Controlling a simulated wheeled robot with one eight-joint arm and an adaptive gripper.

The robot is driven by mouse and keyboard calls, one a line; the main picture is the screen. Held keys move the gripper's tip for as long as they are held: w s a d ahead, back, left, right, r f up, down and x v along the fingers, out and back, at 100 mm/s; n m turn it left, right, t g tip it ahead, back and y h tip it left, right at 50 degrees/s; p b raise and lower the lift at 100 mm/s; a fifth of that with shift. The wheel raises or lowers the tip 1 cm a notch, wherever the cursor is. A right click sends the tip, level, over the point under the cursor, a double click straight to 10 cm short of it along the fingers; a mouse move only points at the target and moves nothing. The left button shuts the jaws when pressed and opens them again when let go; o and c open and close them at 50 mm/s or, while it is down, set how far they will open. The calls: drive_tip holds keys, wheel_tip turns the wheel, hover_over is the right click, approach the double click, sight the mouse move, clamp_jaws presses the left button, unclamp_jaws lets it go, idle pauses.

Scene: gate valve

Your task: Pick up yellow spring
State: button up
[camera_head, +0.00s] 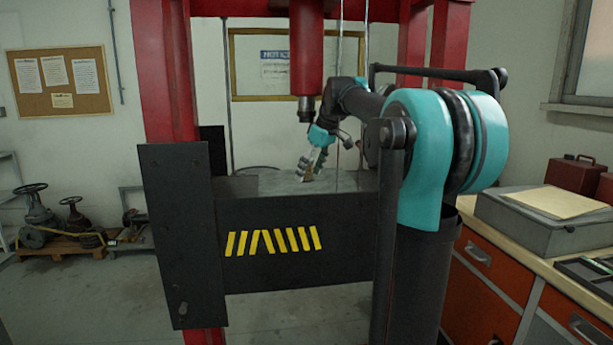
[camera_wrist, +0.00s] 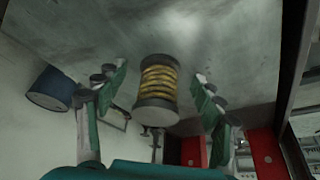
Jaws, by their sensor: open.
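The yellow spring (camera_wrist: 158,78), a coil between two dark end caps, shows in the wrist view against the grey metal surface. My gripper (camera_head: 308,166) is above the flat top of the press bed (camera_head: 250,184) in the head view. In the wrist view its two green-padded fingers are spread wide, one to each side of the spring, with a visible gap on both sides. In the head view the spring is too small and too covered by my gripper to make out clearly.
The red press ram (camera_head: 306,50) hangs just above my gripper. Red press columns (camera_head: 166,70) stand at the sides. A workbench (camera_head: 530,236) with a grey case (camera_head: 545,222) is at right. A blue drum (camera_wrist: 52,88) shows in the wrist view.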

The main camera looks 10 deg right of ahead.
clamp_jaws()
idle(0.4)
